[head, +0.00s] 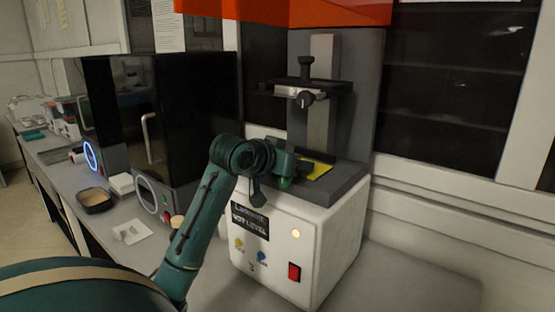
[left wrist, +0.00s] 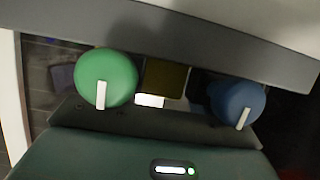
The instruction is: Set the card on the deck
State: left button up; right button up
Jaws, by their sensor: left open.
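The yellow card (head: 318,170) lies on the dark grey deck (head: 343,184) of the white machine, under its column. My left gripper (head: 290,178) is at the deck's left edge, close beside the card. In the left wrist view its green and blue fingertips are spread apart (left wrist: 172,95). The dark yellow card (left wrist: 166,76) shows between them, with a small bright white patch below it. The jaws are open, with a gap on both sides of the card. Part of the card is hidden by the gripper in the head view. My right gripper is not in view.
The white machine (head: 330,237) has knobs and a red switch in front. A clamp carriage (head: 308,90) on the column and an orange hood (head: 300,12) hang above the deck. A black-fronted cabinet (head: 195,115) stands left. The counter right of the machine is clear.

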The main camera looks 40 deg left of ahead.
pick_arm(q)
jog(key=v, duration=1.3)
